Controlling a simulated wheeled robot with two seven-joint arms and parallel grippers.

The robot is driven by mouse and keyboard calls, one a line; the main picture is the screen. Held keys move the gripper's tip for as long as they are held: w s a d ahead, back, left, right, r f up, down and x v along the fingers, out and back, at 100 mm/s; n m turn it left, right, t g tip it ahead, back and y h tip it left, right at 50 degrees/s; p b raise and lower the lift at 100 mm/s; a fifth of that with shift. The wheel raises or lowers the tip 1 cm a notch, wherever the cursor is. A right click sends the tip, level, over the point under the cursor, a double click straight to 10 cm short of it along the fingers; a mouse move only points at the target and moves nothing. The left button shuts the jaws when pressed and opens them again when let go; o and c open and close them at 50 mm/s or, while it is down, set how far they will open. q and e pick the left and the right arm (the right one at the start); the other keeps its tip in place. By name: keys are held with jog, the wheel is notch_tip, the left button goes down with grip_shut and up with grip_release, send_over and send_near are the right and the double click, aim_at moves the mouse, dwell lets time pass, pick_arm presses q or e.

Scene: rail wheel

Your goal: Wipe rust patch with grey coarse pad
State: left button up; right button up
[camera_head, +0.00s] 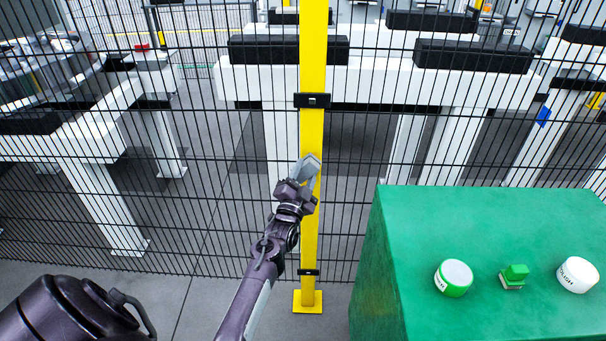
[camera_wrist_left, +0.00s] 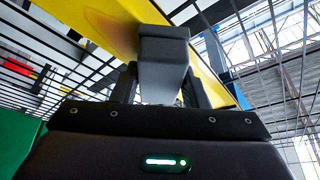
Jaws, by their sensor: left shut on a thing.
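My left gripper (camera_head: 301,182) is shut on the grey coarse pad (camera_head: 309,163) and holds it up at the yellow post (camera_head: 313,60). In the left wrist view the pad (camera_wrist_left: 164,62) is a grey block between the two fingers, with the yellow post (camera_wrist_left: 85,12) right behind it. The pad overlaps the post there; I cannot tell whether it touches. The rust patch (camera_wrist_left: 104,27) shows as a brownish stain on the post, left of the pad. In the head view the patch is not visible. My right gripper is not in view.
A green cabinet (camera_head: 400,270) stands at the right. On it are a white and green round container (camera_head: 454,278), a small green block (camera_head: 514,275) and a white round container (camera_head: 577,274). Black wire fencing (camera_head: 230,180) runs on both sides of the post.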

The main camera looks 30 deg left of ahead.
aim_at(318, 169)
pick_arm(q)
jog(key=shift+w+d+b, duration=0.15)
jog(key=shift+w+d, duration=0.35)
jog(key=shift+d, duration=0.3)
jog(key=shift+w+d+b, duration=0.15)
jog(key=shift+w+d, duration=0.3)
jog(key=shift+d, duration=0.3)
jog(key=shift+r+p, duration=0.95)
jog(key=shift+r, duration=0.15)
jog(key=shift+s+a+f+p, duration=0.15)
jog(key=shift+s+a, duration=0.2)
jog(key=shift+a, duration=0.25)
jog(key=shift+s+a+r+p, duration=0.1)
jog(key=shift+s+a, duration=0.3)
jog(key=shift+a, duration=0.15)
jog(key=shift+s+a+f+p, duration=0.15)
jog(key=shift+s+a, duration=0.2)
jog(key=shift+a, duration=0.25)
jog(key=shift+d, duration=0.1)
jog(key=shift+s+d+r+p, duration=0.1)
jog(key=shift+s+d+p, duration=0.05)
jog(key=shift+s+p, duration=0.2)
jog(key=s+d+p, duration=0.2)
jog(key=s+p, duration=0.1)
jog(key=shift+s+d, duration=0.1)
jog(key=shift+s, duration=0.2)
jog(key=shift+s+d, duration=0.25)
jog(key=shift+s, duration=0.2)
